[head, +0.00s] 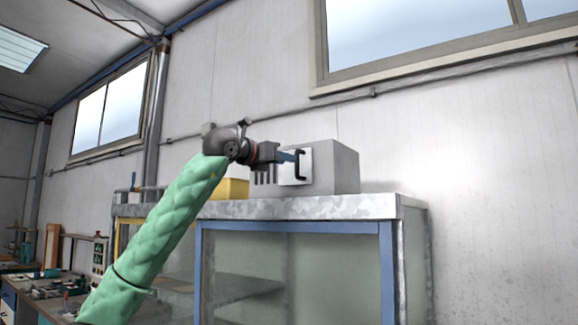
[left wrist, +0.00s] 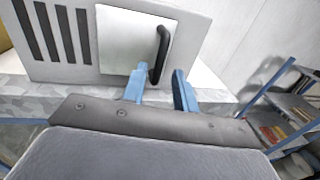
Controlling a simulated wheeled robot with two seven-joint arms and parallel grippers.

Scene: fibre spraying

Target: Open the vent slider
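The vent is a grey box (head: 340,166) on top of a cabinet. A pale square slider plate (head: 295,173) with a black upright handle (head: 301,164) is on its front. In the left wrist view the slider plate (left wrist: 122,38) is right of several dark, uncovered slots (left wrist: 52,30). My left gripper (head: 291,156) is at the handle. Its blue fingers (left wrist: 161,76) are apart, and the lower end of the handle (left wrist: 162,50) shows between their tips. I cannot tell whether they touch it. My right gripper is not in view.
The cabinet (head: 300,208) has a metal top and blue-framed glass front. A yellow object (head: 232,188) stands left of the vent box. A blue shelf rack (left wrist: 285,110) is at the right in the left wrist view. A cluttered bench (head: 50,285) is at lower left.

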